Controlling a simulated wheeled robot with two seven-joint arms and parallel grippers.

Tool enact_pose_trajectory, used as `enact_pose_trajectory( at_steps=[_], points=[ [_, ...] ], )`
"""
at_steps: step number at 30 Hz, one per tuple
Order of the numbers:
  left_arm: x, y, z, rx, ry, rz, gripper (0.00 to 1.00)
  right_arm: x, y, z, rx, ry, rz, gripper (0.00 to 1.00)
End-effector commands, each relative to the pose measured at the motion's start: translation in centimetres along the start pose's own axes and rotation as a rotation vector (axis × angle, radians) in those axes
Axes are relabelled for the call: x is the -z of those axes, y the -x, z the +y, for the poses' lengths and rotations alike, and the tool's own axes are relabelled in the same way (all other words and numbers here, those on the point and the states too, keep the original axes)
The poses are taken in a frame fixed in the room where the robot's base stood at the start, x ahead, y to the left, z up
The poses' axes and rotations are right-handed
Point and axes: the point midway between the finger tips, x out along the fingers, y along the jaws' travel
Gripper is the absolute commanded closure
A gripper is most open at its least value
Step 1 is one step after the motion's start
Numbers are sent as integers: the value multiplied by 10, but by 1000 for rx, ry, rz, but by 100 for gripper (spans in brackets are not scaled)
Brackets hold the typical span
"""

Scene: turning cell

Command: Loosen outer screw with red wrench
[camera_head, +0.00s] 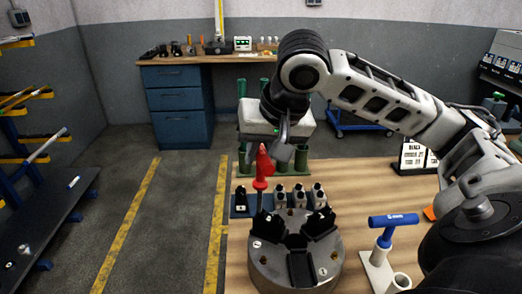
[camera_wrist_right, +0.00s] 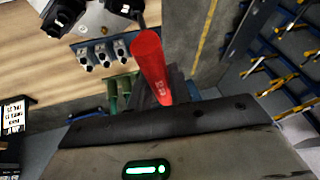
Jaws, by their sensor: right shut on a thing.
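The red wrench (camera_head: 262,168) stands nearly upright over the left rear of the round grey chuck (camera_head: 321,271). Its thin shaft points down toward the chuck; I cannot tell whether its tip sits in a screw. The outer screw is not clearly visible. My right gripper (camera_head: 276,150) is shut on the upper part of the red wrench. In the right wrist view the red handle (camera_wrist_right: 151,66) runs from the fingers (camera_wrist_right: 178,90) toward the chuck's dark jaws at the top. My left gripper is not in view.
A blue T-handle tool (camera_head: 394,220) stands in a holder on the right of the wooden table (camera_head: 358,180). Several grey metal jaws (camera_head: 299,195) stand in a row behind the chuck.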

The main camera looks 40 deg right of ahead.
Motion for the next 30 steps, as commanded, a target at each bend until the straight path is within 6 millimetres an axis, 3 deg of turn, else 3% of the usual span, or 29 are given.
enact_pose_trajectory(
  at_steps=[30],
  points=[
    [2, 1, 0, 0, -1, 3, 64, 0, 2, 5, 1, 0, 0, 100]
  ],
)
